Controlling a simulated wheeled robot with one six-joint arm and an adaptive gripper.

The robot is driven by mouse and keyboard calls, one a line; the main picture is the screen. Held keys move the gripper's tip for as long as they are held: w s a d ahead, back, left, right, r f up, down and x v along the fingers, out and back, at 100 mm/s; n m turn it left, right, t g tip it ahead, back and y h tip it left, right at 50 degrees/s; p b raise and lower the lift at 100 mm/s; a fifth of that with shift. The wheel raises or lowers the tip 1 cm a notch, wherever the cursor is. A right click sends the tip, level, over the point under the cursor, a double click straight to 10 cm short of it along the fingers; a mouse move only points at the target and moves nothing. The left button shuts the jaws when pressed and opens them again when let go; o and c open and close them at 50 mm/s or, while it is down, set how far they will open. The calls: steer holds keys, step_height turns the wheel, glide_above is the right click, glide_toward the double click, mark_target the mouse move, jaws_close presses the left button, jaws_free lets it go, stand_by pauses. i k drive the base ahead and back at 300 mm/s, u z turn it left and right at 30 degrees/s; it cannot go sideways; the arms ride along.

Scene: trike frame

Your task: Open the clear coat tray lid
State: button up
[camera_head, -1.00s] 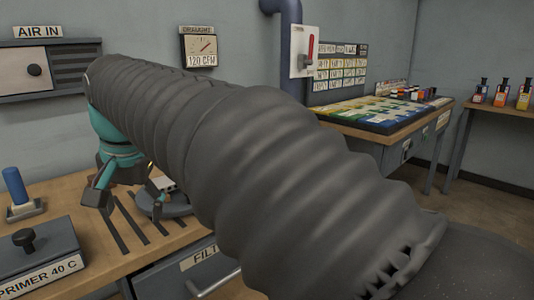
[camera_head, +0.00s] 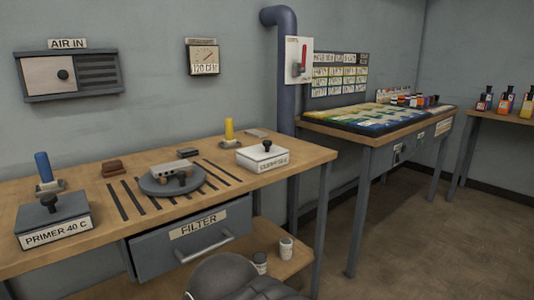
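The clear coat tray (camera_head: 263,159) is a low whitish box near the right end of the workbench, with a black knob (camera_head: 267,146) on its lid. The lid appears to lie flat and shut on the tray. The front label is too small to read surely. My gripper is not in view. Only a dark rounded part of my arm shows at the bottom centre, well below and in front of the tray.
The grey primer tray (camera_head: 54,222) stands at the bench's left end. A turntable (camera_head: 171,181) holding small parts sits mid-bench between dark slots. The filter drawer (camera_head: 192,240) is below the bench top.

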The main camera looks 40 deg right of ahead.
mark_target(261, 152)
steer(key=u, duration=0.95)
steer(key=i, duration=0.8)
steer(key=z, duration=2.35)
